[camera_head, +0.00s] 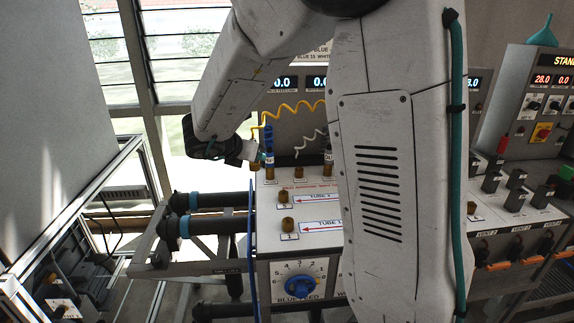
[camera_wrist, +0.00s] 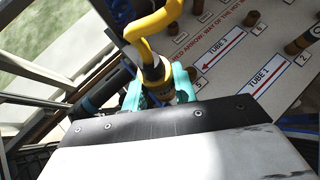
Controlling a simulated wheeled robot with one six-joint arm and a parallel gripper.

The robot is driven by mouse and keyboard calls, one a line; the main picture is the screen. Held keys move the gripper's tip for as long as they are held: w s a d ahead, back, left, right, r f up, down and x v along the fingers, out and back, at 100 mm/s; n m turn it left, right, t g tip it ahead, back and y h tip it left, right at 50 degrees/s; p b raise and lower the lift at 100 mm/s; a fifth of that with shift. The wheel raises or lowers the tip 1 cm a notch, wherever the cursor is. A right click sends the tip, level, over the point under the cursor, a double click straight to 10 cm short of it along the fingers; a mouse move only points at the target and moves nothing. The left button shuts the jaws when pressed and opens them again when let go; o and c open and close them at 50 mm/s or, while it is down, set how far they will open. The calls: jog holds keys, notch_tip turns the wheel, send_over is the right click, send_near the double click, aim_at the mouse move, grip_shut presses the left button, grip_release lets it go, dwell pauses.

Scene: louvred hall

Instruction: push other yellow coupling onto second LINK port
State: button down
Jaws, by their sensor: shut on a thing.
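My gripper (camera_wrist: 158,88) has teal fingers closed on a yellow coupling (camera_wrist: 153,70) at the end of a thick yellow hose (camera_wrist: 152,25). In the head view my gripper (camera_head: 258,160) is at the left edge of the panel, and the coiled yellow hose (camera_head: 290,108) runs right until my arm hides it. A brass port (camera_wrist: 196,74) stands just right of the fingers in the wrist view. Another brass port (camera_head: 298,172) is on the panel between the blue and white couplings. I cannot read which port is marked LINK, and the coupling's lower end is hidden.
A blue coupling (camera_head: 269,160) stands close beside my gripper, and a white coupling (camera_head: 328,158) is further right. The sloping panel (camera_head: 320,212) has more brass ports and red TUBE arrows. Dark pipes (camera_head: 215,200) and a metal frame lie left. My arm hides the panel's right part.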

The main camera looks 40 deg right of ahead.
jog(key=s+d+r+m+g, duration=0.1)
jog(key=s+m+g, duration=0.55)
jog(key=s, duration=0.65)
jog(key=shift+m+h, duration=0.25)
jog(key=shift+h, duration=0.05)
jog(key=shift+f, duration=3.8)
jog(key=shift+f, duration=0.4)
jog(key=shift+f, duration=1.25)
jog(key=c, duration=1)
grip_release()
jog(key=shift+c, duration=0.2)
